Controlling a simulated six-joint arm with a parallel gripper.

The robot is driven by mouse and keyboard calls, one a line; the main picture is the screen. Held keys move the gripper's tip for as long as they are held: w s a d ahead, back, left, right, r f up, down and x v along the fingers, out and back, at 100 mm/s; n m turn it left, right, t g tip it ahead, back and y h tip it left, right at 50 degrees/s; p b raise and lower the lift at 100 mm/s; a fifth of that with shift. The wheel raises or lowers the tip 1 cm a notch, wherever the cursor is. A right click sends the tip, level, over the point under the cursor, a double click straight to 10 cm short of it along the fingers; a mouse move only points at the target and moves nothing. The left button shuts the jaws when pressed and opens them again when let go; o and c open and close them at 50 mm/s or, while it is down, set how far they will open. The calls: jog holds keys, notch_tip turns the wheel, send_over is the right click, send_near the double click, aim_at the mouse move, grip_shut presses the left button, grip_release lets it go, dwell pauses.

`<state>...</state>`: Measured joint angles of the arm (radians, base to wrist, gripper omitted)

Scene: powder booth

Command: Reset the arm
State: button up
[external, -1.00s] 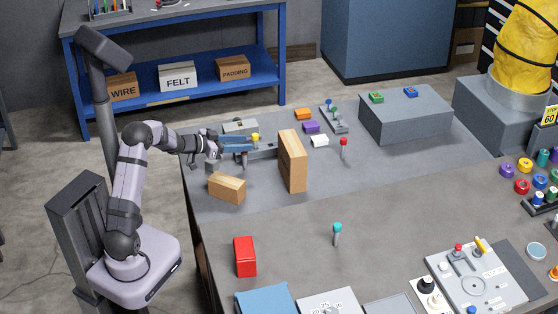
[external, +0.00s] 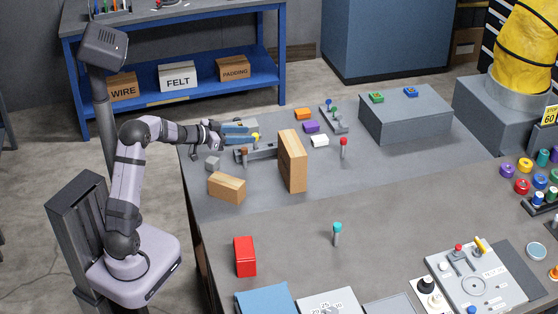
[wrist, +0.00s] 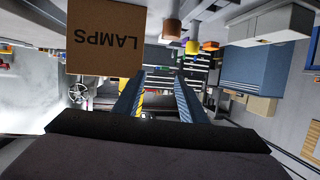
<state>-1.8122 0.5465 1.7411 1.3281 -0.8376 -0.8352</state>
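My gripper (external: 255,133) is at the far left part of the table, raised above a dark rail-like fixture (external: 262,152). Its two blue fingers point to the right. In the wrist view my gripper (wrist: 158,82) shows its fingers apart, with background visible between them and nothing held. A small grey cube (external: 212,163) sits on the table below my wrist. A yellow-topped part (external: 256,138) shows close to the fingertips; I cannot tell whether they touch.
A tall wooden block (external: 292,162) and a low wooden block (external: 227,187) stand close to my gripper. Orange (external: 303,114), purple (external: 312,127) and white (external: 320,140) pieces lie beyond. A red block (external: 245,257) is nearer. The middle of the table is mostly clear.

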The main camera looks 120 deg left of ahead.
jog(key=w+d+r+m+g+h+p, duration=0.1)
jog(key=w+d+m+p, duration=0.2)
jog(key=w, duration=0.5)
jog(key=w+d+r+m+g, duration=0.1)
jog(key=w+d+r+m, duration=0.1)
jog(key=w+d, duration=0.45)
jog(key=w+d+f+m+g+h+p, duration=0.1)
jog(key=w+d+m+g+h+p, duration=0.15)
jog(key=w+d, duration=0.4)
jog(key=s+d+f+m+g+h, duration=0.1)
jog(key=d+m, duration=0.2)
jog(key=d, duration=0.6)
jog(key=s+d+f+m+h+p, duration=0.1)
jog(key=s+d+f+m+h, duration=0.1)
jog(key=d, duration=0.8)
jog(key=s+d+f+m+g+h, duration=0.1)
jog(key=d+m, duration=0.3)
jog(key=d, duration=0.5)
jog(key=shift+s+d+f+g+h+p, duration=0.15)
jog(key=shift+d+f+g+h+p, duration=0.25)
jog(key=shift+h, duration=0.15)
jog(key=w+d+f+n+h, duration=0.1)
jog(key=d+f+n, duration=0.1)
jog(key=d, duration=0.6)
jog(key=w+d+f+n+h, duration=0.1)
jog(key=d+n, duration=0.3)
jog(key=d, duration=0.5)
jog(key=shift+f+g+h, duration=0.45)
jog(key=shift+f+h, duration=0.15)
jog(key=shift+f, duration=0.1)
